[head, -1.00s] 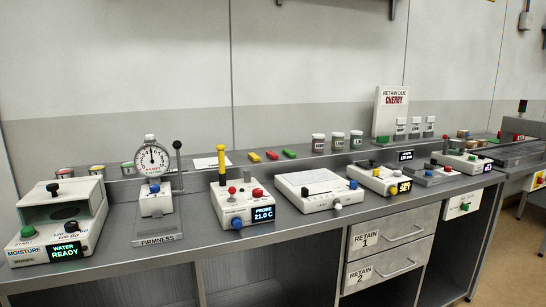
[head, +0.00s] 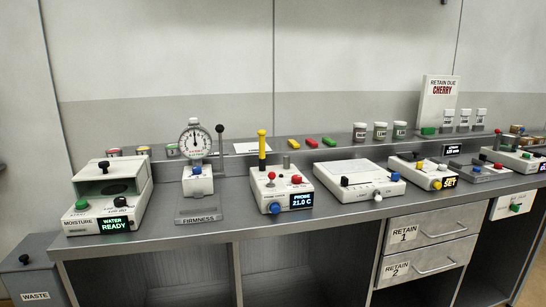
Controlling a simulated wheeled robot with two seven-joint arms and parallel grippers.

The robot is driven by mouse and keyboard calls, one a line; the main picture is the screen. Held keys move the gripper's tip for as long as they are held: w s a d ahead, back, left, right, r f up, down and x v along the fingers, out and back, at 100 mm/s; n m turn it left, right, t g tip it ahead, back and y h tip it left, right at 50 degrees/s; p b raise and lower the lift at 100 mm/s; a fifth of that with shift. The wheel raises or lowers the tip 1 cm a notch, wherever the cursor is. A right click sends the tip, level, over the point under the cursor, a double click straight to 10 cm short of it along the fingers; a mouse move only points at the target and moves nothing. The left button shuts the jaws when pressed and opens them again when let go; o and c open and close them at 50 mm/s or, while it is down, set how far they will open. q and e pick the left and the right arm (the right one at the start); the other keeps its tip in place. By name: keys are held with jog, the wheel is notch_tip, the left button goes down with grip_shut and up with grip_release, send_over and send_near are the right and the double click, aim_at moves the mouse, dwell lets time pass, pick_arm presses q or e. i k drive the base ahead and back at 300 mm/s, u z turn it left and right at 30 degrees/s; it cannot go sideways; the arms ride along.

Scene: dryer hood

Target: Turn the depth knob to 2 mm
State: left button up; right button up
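I cannot tell which knob is the depth knob, as the small labels are unreadable. Candidates stand in a row on the grey bench (head: 340,212). The probe unit (head: 284,186) shows PROBE 21.0 C and has a blue knob (head: 275,208) at its front. A flat white unit (head: 358,181) has a white knob (head: 377,197) at its front. Neither of my grippers is in view.
The moisture unit (head: 112,190) reads WATER READY. A firmness stand (head: 197,172) with a round dial is to its right. A waste bin (head: 33,275) is at lower left. Jars (head: 380,131) and a CHERRY sign (head: 438,100) stand on the back shelf. Drawers (head: 428,232) are below.

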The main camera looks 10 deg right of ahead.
aim_at(196, 169)
jog(key=z, duration=0.15)
jog(key=k, duration=0.45)
jog(key=u, duration=1.2)
jog(key=i, duration=1.65)
jog(key=z, duration=1.1)
